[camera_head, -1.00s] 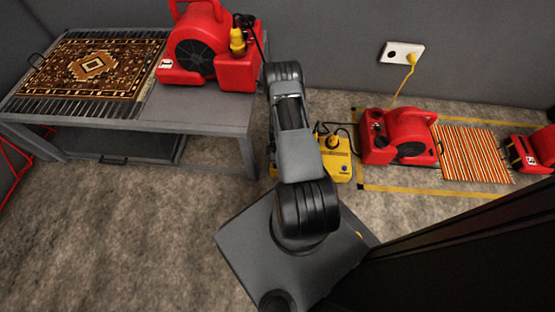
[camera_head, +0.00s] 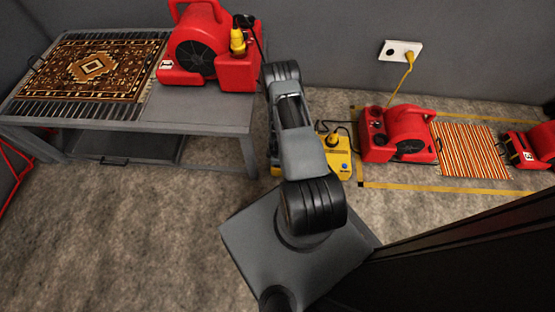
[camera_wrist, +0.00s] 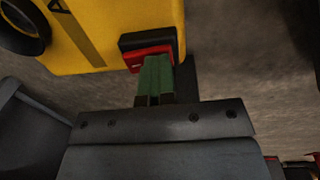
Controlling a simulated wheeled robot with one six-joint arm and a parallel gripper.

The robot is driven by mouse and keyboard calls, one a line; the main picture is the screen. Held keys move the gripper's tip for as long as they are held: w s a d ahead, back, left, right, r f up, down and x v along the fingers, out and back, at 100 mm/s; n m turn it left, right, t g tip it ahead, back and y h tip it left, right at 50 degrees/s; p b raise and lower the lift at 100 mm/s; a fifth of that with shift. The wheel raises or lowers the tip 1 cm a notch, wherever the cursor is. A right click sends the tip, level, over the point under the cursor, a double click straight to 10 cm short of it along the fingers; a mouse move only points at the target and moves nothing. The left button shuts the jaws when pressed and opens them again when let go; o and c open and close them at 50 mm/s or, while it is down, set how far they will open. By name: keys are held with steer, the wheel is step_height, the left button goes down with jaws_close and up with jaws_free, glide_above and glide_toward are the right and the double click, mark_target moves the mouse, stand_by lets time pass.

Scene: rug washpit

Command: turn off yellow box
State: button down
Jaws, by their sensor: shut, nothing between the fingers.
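The yellow box (camera_head: 339,162) sits on the floor behind my arm, which covers part of it in the head view. The switch's exact position is hard to tell. The head view hides the fingertips.
A red blower (camera_head: 400,135) stands right of the box, beside a striped rug (camera_head: 470,150) inside yellow floor tape. A grey table (camera_head: 190,115) at left bears a patterned rug (camera_head: 93,65) and another red blower (camera_head: 205,48). A wall outlet (camera_head: 402,50) holds a yellow plug.

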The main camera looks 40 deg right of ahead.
steer(key=shift+w+d+f+p, duration=0.3)
steer(key=shift+w+d, duration=0.1)
steer(key=shift+d, duration=0.1)
step_height(320, 180, up, 14)
steer(key=s+a+p, duration=0.2)
steer(key=p, duration=0.6)
steer(key=shift+r, duration=0.25)
